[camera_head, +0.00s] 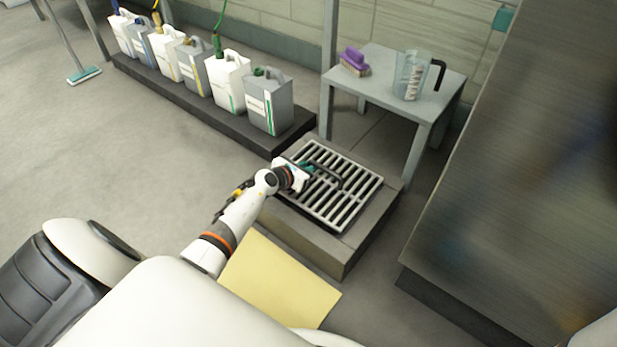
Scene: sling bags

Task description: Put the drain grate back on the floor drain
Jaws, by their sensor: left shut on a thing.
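The drain grate (335,205) is a pale grey slotted metal square with a dark handle-like bar near its middle. It lies over the top of a raised grey-brown block (343,255), which holds the floor drain. The drain opening is hidden under the grate, and I cannot tell whether the grate is fully seated. My left gripper (312,170) reaches in from the left and is shut at the grate's upper left part, on its handle. My right gripper is not in view.
A yellow mat (275,282) lies in front of the block. Several jugs (228,82) stand on a dark low plinth (190,97) behind. A small grey table (437,100) holds a purple brush (355,61) and a clear pitcher (408,76). A large metal panel (520,170) bounds the right.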

